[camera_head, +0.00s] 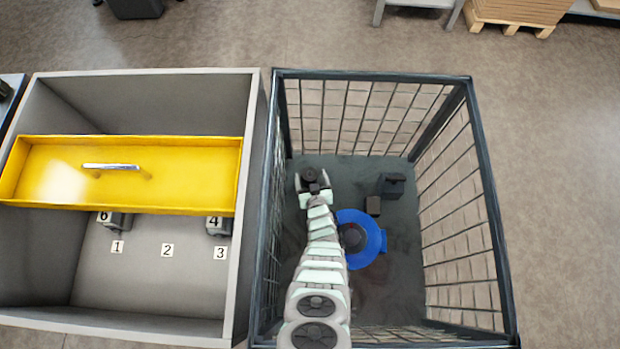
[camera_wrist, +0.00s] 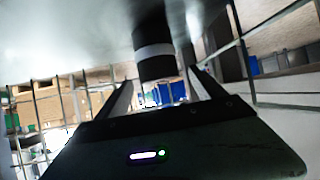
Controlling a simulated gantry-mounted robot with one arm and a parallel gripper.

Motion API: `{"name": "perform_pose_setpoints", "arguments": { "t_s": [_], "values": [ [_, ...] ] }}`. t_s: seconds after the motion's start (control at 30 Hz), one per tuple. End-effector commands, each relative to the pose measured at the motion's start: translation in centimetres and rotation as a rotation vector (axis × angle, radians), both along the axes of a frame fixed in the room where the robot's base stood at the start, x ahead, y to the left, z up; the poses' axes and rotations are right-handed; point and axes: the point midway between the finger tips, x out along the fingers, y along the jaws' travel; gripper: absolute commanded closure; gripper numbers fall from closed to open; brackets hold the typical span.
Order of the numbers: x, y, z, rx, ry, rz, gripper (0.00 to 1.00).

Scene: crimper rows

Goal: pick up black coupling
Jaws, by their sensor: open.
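A dark round piece (camera_head: 309,174), which looks like the black coupling, is in the wire crate, left of its middle. My gripper (camera_head: 312,184) is open, with one finger on each side of it. In the wrist view a black cylinder with a pale band (camera_wrist: 150,28) stands between the fingers of my gripper (camera_wrist: 161,80). Gaps show on both sides near the fingertips, and I cannot tell whether either finger touches it. My arm hides part of the crate floor.
The wire crate (camera_head: 375,76) has tall mesh sides. A blue ring-shaped part (camera_head: 373,242) lies right of my arm, with a small dark block (camera_head: 373,206) and a larger dark part (camera_head: 391,185) beyond. A grey bin (camera_head: 150,290) with a yellow tray (camera_head: 55,180) and numbered spots stands left.

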Motion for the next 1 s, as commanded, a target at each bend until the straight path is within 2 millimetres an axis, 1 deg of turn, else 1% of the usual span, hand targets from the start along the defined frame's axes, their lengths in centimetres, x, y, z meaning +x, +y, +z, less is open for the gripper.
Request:
{"name": "perform_pose_setpoints", "arguments": {
  "t_s": [0.03, 0.2, 0.33, 0.43, 0.63, 1.0],
  "values": [
    [0.6, 0.1, -0.9, 0.000, -0.003, 0.000, 0.21],
    [2.7, 0.4, -2.3, -0.001, -0.002, 0.000, 0.21],
    [4.1, 0.6, -2.8, -0.001, 0.000, 0.000, 0.21],
    [4.4, 0.6, -2.7, -0.001, 0.000, 0.000, 0.21],
    [4.4, 0.6, -2.5, -0.001, 0.001, -0.001, 0.22],
    [4.4, 0.7, -2.5, 0.000, 0.001, 0.000, 0.52]
  ]
}}
